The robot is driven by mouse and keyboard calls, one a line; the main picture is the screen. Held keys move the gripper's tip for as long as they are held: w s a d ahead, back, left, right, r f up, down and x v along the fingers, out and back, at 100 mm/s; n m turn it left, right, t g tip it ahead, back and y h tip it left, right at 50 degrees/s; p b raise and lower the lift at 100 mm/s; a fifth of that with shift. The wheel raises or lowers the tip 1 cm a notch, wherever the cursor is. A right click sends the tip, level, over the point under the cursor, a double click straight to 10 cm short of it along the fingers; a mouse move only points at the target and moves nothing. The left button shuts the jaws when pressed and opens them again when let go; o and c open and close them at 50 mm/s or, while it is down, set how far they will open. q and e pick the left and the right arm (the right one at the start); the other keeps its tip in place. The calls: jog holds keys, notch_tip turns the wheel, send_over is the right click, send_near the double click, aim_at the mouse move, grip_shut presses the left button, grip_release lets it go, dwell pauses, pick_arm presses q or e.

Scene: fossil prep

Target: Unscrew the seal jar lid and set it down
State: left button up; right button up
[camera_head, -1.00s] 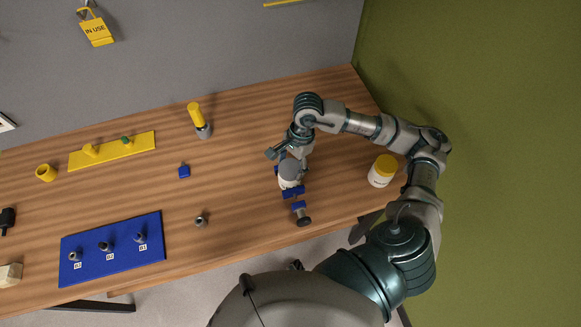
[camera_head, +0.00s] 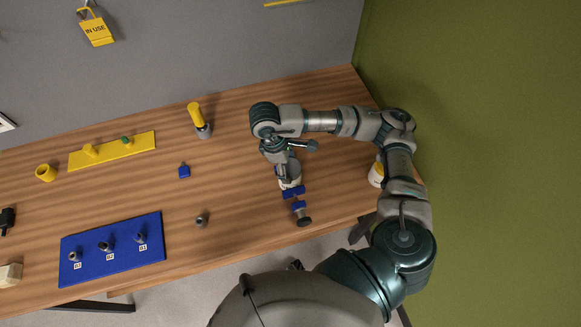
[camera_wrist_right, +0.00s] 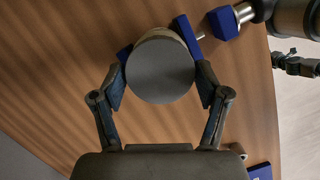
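The seal jar (camera_head: 290,183) is a pale jar that stands upright between blue clamp jaws (camera_head: 293,193) at the right part of the table. Its round grey lid (camera_wrist_right: 160,72) fills the middle of the right wrist view. My right gripper (camera_wrist_right: 160,80) is above the jar, with one finger on each side of the lid. Both finger pads appear to touch the lid's rim, so it looks shut on it. In the head view my right gripper (camera_head: 291,168) partly hides the lid and jar. My left gripper is not in view.
A white jar with a yellow lid (camera_head: 376,175) stands at the right, partly behind my right arm. A clamp knob (camera_head: 303,221) sticks out towards the front edge. A small blue piece (camera_head: 184,171), a grey fitting (camera_head: 202,220) and a blue board (camera_head: 112,250) lie left.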

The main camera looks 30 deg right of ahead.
aim_at(291, 167)
jog(key=shift+o, duration=1.1)
jog(key=shift+w, duration=0.1)
jog(key=shift+r, duration=0.1)
jog(key=shift+r+p, duration=0.95)
jog(key=shift+r, duration=0.8)
